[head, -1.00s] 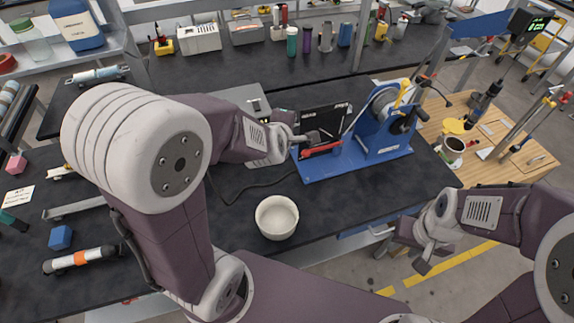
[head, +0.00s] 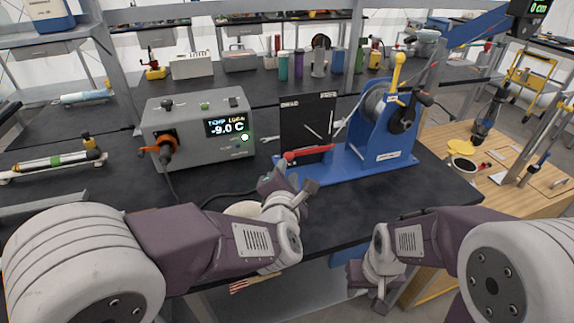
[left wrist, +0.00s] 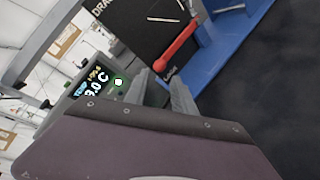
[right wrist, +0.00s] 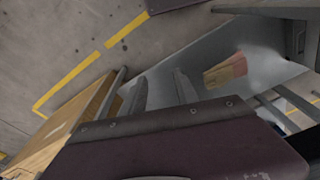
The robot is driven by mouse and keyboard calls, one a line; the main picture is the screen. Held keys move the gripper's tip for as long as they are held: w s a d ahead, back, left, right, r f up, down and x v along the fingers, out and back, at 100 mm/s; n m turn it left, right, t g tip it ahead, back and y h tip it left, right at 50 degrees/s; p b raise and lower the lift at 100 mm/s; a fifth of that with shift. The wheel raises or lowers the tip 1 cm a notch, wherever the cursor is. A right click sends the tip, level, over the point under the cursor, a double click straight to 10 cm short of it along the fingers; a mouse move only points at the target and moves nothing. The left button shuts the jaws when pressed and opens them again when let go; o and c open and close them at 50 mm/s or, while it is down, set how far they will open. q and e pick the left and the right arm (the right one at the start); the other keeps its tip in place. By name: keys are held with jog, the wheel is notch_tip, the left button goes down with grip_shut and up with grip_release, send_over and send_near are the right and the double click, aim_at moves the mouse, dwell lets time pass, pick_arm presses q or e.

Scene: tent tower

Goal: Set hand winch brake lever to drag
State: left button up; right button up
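The blue hand winch (head: 375,150) stands on the dark bench, with a drum, crank and yellow-knobbed post. Its red brake lever (head: 308,153) points left, nearly level, in front of a black panel (head: 307,122) with small white labels and lines. The left wrist view shows the red lever (left wrist: 178,48) just beyond my left fingers, and part of a label reading "DRA". My left gripper (head: 290,186) is open and empty, in front of and below the lever, apart from it. My right gripper (head: 368,287) is open and empty, low off the bench's front edge; the right wrist view shows its spread fingers (right wrist: 160,92).
A grey temperature box (head: 200,135) reading -9.0 C stands left of the winch, with a cable running forward. A wooden table (head: 500,165) with tools and a cup stands at right.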

aim_at(289, 158)
pick_arm(q)
jog(key=x, duration=0.8)
jog(key=shift+w+f, duration=0.1)
grip_shut()
jog(key=shift+a, duration=0.1)
dwell(0.9)
